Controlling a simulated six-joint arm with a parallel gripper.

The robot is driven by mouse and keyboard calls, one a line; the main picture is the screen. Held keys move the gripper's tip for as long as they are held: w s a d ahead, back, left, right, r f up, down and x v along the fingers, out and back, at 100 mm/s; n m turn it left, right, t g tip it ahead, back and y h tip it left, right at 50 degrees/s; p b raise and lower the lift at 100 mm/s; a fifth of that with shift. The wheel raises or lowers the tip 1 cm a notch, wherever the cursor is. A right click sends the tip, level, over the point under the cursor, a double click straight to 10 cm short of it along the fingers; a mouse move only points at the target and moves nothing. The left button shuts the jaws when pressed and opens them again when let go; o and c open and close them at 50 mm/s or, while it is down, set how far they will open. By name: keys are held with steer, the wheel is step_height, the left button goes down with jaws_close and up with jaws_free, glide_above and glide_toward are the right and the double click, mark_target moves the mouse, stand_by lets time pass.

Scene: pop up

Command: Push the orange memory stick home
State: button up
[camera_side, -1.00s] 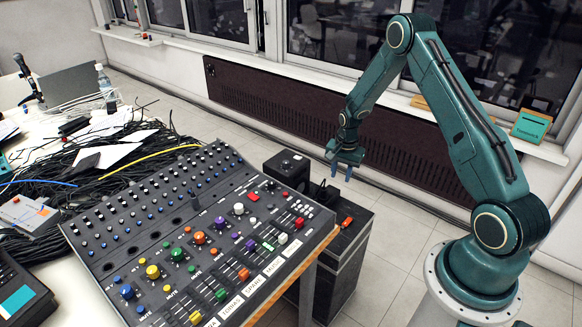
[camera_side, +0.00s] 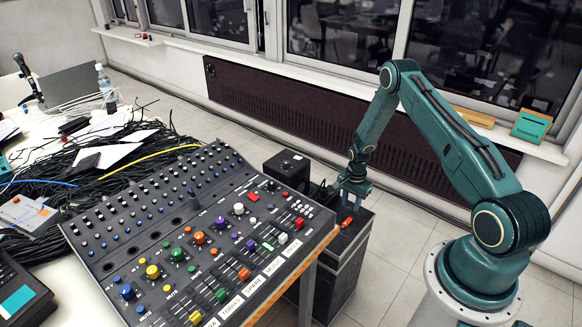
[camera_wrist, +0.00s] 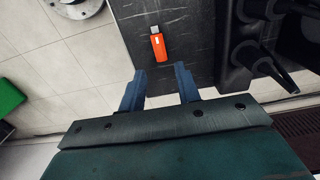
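The orange memory stick (camera_wrist: 159,46) lies on the dark top of a black cabinet (camera_wrist: 186,22), its metal plug end pointing up in the wrist view. In the side view my gripper (camera_side: 352,200) hangs low over the cabinet, close to the stick. I cannot tell whether a fingertip touches the cabinet. No socket for the stick shows clearly.
A black box (camera_side: 287,170) stands at the cabinet's back left. The mixing console (camera_side: 190,230), with several coloured knobs, lies on the wooden table left of the cabinet. Black upright parts (camera_wrist: 255,50) rise right of the stick in the wrist view. Tiled floor (camera_side: 400,225) is clear at right.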

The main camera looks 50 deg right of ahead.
mark_target(348, 220)
steer(key=shift+f, duration=3.7)
jaws_close()
steer(key=shift+r, duration=0.1)
steer(key=shift+r, duration=2.45)
